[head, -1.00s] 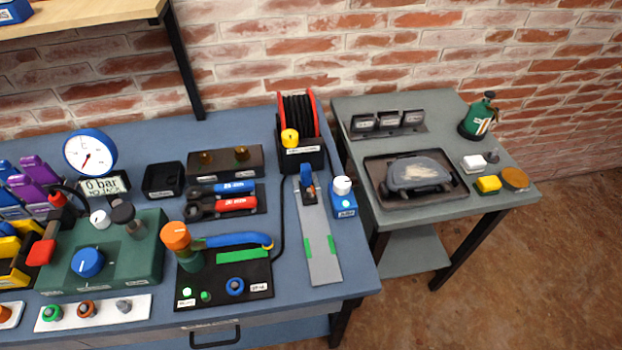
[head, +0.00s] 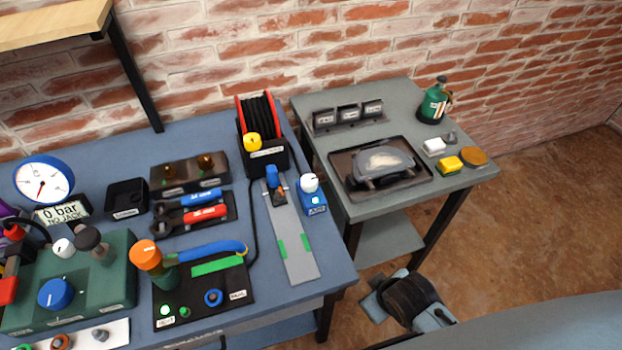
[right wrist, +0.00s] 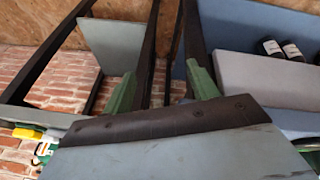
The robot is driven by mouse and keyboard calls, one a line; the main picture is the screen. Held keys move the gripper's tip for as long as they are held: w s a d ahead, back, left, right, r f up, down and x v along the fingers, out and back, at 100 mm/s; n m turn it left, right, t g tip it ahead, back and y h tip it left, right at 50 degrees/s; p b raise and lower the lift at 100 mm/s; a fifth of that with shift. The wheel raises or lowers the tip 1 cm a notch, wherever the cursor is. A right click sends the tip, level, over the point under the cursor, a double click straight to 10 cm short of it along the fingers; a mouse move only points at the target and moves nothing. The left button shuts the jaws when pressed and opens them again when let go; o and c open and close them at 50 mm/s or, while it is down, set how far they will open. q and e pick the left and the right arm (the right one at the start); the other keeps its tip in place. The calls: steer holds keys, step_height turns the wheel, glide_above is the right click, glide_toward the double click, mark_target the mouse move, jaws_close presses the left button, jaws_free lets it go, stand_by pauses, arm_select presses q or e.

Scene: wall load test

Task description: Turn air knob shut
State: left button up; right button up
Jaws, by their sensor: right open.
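The knob that looks like the air knob is white (head: 310,183) with a dark mark, on top of a small blue box (head: 314,204) with a lit light and a label too small to read surely. It stands at the right edge of the blue bench, beside a grey strip. My right gripper (head: 374,302) is low in front of the side table, below and right of the knob and well apart from it. In the right wrist view, its green-padded fingers (right wrist: 163,88) are spread with nothing between them. The knob does not show there. My left gripper is not in view.
The hose reel (head: 262,132) with a yellow knob stands behind the box. The side table (head: 385,208) holds a tray (head: 420,187) with a grey device. A green bottle (head: 434,103) stands at its back right. Open floor lies right.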

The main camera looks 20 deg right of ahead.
step_height(320, 180, up, 7)
steer(key=n+t+y, duration=0.4)
steer(key=n+t, duration=0.6)
steer(key=n, duration=1.3)
glide_toward(312, 180)
steer(key=w+d+r, duration=0.2)
steer(key=d+r, duration=0.1)
steer(key=r, duration=0.1)
steer(key=w+a+f+n+g+y, duration=0.1)
steer(key=w+a+f+n+y, duration=0.1)
steer(key=n, duration=0.4)
steer(key=w+a+f+n+g+y, duration=0.2)
steer(key=w+n, duration=0.1)
steer(key=n, duration=0.3)
steer(key=w+a+f+n+g+y, duration=0.1)
steer(key=w+a+f+n+y, duration=0.1)
steer(key=n, duration=0.4)
steer(key=shift+w+f+g, duration=0.4)
steer(key=shift+f, duration=0.15)
steer(key=c, duration=1)
